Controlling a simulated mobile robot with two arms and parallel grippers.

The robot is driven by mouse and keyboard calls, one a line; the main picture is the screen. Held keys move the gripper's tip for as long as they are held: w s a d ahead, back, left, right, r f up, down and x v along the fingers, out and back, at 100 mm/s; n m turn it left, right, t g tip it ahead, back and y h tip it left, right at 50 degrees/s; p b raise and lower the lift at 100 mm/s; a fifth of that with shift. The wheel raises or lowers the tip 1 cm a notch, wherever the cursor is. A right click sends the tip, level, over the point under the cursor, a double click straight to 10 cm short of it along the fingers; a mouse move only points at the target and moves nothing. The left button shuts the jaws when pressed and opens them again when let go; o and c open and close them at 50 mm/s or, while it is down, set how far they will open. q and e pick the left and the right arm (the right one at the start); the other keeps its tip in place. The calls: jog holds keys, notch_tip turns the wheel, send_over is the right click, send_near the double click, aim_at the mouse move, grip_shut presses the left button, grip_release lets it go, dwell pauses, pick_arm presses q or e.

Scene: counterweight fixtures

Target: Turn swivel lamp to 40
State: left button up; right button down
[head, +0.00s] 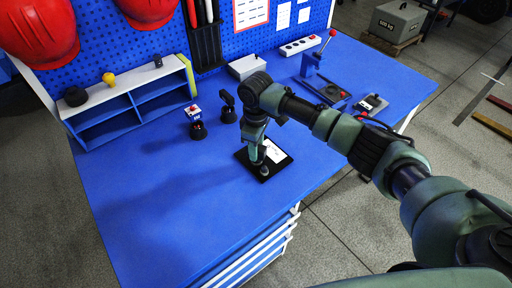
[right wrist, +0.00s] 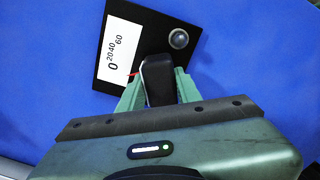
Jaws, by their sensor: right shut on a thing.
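The swivel lamp stands on a black base plate (head: 244,158) near the middle of the blue table. A white scale card (head: 275,152) lies on the plate; in the right wrist view the card (right wrist: 117,48) reads 0, 20, 40, 60. A thin red pointer (right wrist: 132,73) shows beside the card, nearest the 0 end. A round grey knob (right wrist: 178,38) sits at the plate's corner. My right gripper (right wrist: 160,88) is shut on the black lamp head (right wrist: 158,75), above the plate. The gripper (head: 255,145) hides much of the lamp in the head view. My left gripper is out of view.
A red-topped button box (head: 194,110) and a small black fixture (head: 227,108) stand just left of my right gripper. A lever fixture (head: 315,68) stands right. The table's front left is clear.

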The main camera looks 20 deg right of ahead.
jog(key=m+p, duration=0.2)
jog(key=p, duration=0.1)
jog(key=m+p, duration=0.1)
jog(key=p, duration=0.1)
jog(key=shift+s+a+r+m, duration=0.1)
jog(key=shift+r+m, duration=0.15)
jog(key=shift+m, duration=0.05)
jog(key=shift+m+p, duration=0.9)
jog(key=shift+m, duration=0.1)
jog(key=shift+f+m+p, duration=0.15)
jog(key=shift+m+p, duration=0.55)
jog(key=shift+m, duration=0.2)
jog(key=c, duration=1)
grip_release()
jog(key=shift+c, duration=0.2)
jog(key=shift+r+b, duration=0.6)
jog(key=shift+r, duration=3.3)
jog(key=shift+f, duration=0.1)
